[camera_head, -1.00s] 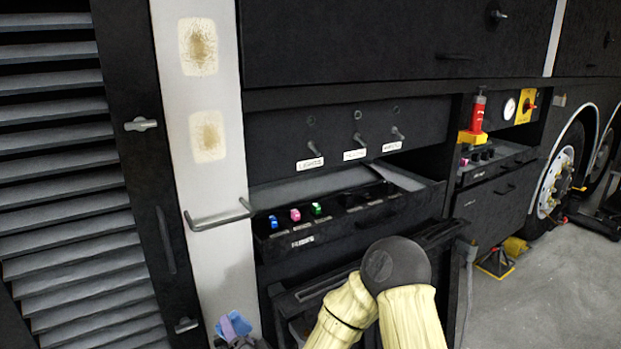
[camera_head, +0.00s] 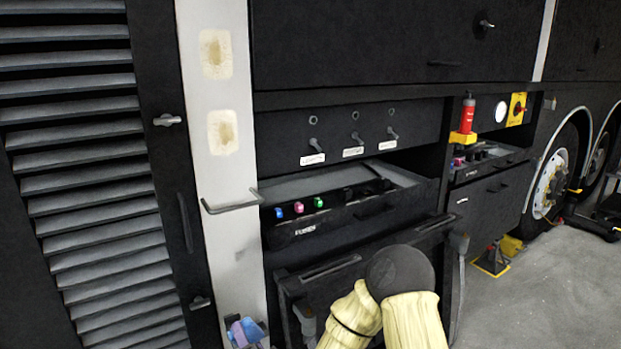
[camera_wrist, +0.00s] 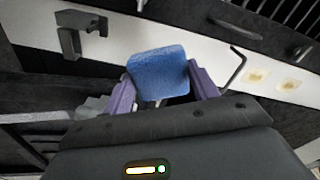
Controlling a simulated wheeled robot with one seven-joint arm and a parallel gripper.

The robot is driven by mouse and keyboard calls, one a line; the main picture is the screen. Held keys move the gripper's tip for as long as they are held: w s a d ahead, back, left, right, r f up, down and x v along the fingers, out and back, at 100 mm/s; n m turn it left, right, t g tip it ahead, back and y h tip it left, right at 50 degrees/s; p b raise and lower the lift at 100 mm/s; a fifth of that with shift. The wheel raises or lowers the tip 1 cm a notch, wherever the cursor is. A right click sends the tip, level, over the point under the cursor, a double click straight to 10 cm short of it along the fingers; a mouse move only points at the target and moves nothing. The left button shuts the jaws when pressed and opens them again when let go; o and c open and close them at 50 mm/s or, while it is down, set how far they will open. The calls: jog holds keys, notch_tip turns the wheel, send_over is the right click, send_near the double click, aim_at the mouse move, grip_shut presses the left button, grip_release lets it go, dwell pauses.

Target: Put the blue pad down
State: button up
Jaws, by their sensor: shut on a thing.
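The blue pad (camera_wrist: 158,72) is a small rounded square block held between the two purple fingers of my gripper (camera_wrist: 162,88) in the wrist view. My gripper is shut on it, and the pad's broad blue face shows. In the head view my gripper (camera_head: 245,332) is low at the picture's bottom edge, in front of the white post. A little of the blue pad (camera_head: 233,325) shows there beside a purple finger. No surface can be seen touching the pad.
The white post (camera_head: 222,180) carries two pale patches and a bent bar handle (camera_head: 232,204). An open drawer labelled FUSES (camera_head: 340,210) holds blue, pink and green pieces. A louvred panel (camera_head: 85,180) stands left. Grey floor (camera_head: 540,300) is clear at right.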

jog(key=w+d+f+m+t+h, duration=0.1)
jog(key=w+d+f+m+h, duration=0.2)
jog(key=d+f, duration=0.8)
jog(key=w+d+f+m+t+h, duration=0.1)
jog(key=w+d+f+m+h, duration=0.2)
jog(key=d+f, duration=0.9)
jog(key=w+d+h, duration=0.3)
jog(key=d, duration=0.2)
jog(key=shift+d+f, duration=0.3)
jog(key=shift+d, duration=0.05)
jog(key=shift+r, duration=0.1)
jog(key=s+r+p, duration=0.4)
jog(key=r+p, duration=0.5)
jog(key=p, duration=0.2)
jog(key=s+r+p, duration=0.4)
jog(key=r+p, duration=0.6)
jog(key=p, duration=0.1)
jog(key=shift+s+r, duration=0.25)
jog(key=shift+a, duration=0.1)
jog(key=shift+w, duration=0.1)
